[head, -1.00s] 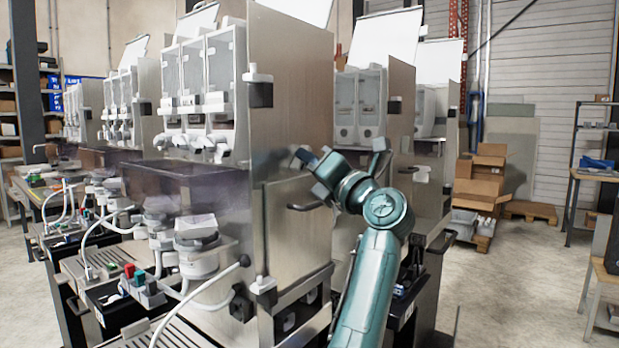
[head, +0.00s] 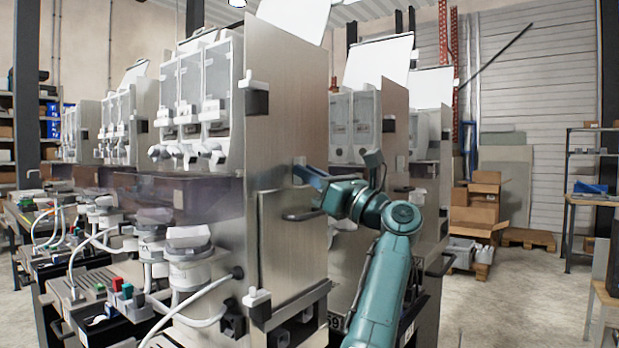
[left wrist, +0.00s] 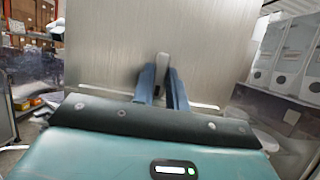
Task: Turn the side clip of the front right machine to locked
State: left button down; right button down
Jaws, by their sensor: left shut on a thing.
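The front machine (head: 282,130) is a tall steel-sided dispenser, the nearest one in the head view. Its small pale grey side clip (head: 299,160) sits on the flat side panel, above a dark bar handle (head: 301,215). My left gripper (head: 306,172) is at this panel, its blue fingers shut on the clip. In the left wrist view the clip (left wrist: 162,62) stands upright between the two blue fingertips (left wrist: 163,83), its top showing above them. Its lower part is hidden by the gripper. My right gripper is in neither view.
Black-and-white fittings (head: 254,92) (head: 257,303) stick out from the machine's front edge, above and below. More machines (head: 373,125) stand close behind my left arm. Cardboard boxes (head: 478,205) lie farther back. Open floor (head: 525,300) is at the right.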

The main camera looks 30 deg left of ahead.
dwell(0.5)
pick_arm(q)
jog(key=c, duration=1.4)
grip_release()
jog(key=shift+d+f, duration=0.1)
jog(key=shift+d, duration=0.05)
jog(key=w+b+v, duration=0.1)
jog(key=v, duration=1.2)
jog(key=shift+s, duration=0.35)
